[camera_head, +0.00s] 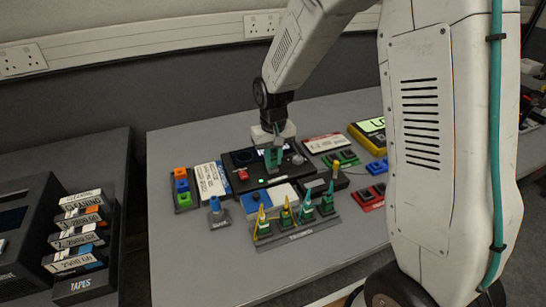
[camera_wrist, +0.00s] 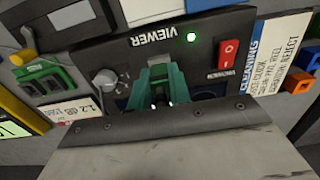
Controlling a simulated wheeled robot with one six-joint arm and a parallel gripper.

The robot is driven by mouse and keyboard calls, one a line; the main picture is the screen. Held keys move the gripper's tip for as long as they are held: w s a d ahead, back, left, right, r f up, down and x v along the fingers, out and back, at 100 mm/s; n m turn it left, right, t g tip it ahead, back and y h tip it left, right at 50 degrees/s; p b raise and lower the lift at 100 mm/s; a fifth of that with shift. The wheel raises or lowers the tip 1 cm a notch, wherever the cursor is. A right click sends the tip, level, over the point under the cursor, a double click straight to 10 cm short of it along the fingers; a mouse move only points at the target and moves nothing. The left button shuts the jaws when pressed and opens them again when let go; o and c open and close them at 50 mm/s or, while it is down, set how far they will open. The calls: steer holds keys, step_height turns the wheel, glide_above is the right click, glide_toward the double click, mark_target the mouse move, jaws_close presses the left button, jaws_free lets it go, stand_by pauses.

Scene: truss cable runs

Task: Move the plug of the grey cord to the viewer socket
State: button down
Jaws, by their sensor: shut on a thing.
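The viewer (camera_head: 240,186) is a black box on the grey table, with a lit green lamp, a red switch and a grey knob. In the wrist view the viewer (camera_wrist: 108,58) appears upside down, with its name and lamp visible. My gripper (camera_head: 273,163) reaches down over the viewer's face. Its teal fingers (camera_wrist: 163,88) are shut on a small plug between them, mostly hidden by the fingers and the wrist plate. I cannot tell whether the plug touches a socket. The viewer socket and the grey cord are not clearly visible.
A rack (camera_head: 298,233) with several yellow and teal upright pieces stands in front of the viewer. A blue-topped holder (camera_head: 218,213) stands to its left. Coloured blocks (camera_head: 182,186) and a cleaning card (camera_head: 211,180) lie left. Red and green units sit right. The table's front left is clear.

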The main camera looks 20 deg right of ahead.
steer(key=shift+f, duration=0.4)
stand_by(0.6)
steer(key=c, duration=1.2)
jaws_free()
steer(key=shift+r, duration=2.5)
steer(key=shift+r, duration=2)
